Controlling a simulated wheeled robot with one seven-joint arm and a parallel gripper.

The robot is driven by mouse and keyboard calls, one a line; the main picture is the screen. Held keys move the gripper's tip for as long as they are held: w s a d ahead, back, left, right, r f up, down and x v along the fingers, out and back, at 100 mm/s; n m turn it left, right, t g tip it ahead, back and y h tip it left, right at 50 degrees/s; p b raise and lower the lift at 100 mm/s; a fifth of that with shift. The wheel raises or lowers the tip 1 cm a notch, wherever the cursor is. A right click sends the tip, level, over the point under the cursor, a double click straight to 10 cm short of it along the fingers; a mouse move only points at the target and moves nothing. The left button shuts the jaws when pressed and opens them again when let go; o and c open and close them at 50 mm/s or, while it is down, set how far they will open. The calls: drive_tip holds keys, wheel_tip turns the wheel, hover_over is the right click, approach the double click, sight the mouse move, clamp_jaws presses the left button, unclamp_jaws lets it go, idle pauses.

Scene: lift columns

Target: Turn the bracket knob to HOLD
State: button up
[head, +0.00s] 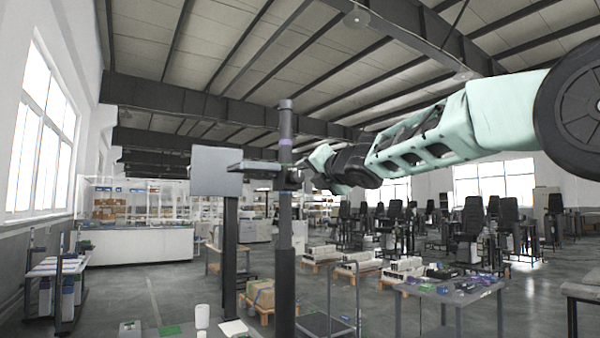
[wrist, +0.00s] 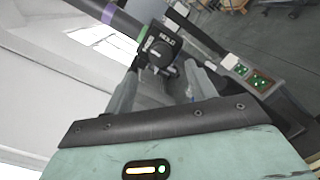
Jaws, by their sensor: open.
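The bracket knob (wrist: 160,50) is a dark round part on a black bracket clamp around the column. It shows near the top middle of the wrist view, with small white lettering beside it that seems to read HOLD. Its exact setting is too small to tell. My gripper (wrist: 161,70) is open, with one grey finger on each side of the knob; I cannot tell whether they touch it. In the head view my gripper (head: 298,177) is at the column (head: 285,215), just below its purple band, and the knob is hidden there.
A grey flat panel (head: 216,171) on a bracket arm sticks out left of the column. A second dark post (head: 230,260) stands beside it. A table with small parts (head: 455,290) is at the lower right, and pallets with boxes stand behind on the floor.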

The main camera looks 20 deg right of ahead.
sight(299, 176)
drive_tip(key=p+x, duration=0.2)
drive_tip(key=x, duration=0.4)
drive_tip(key=shift+w, duration=0.25)
drive_tip(key=c, duration=1)
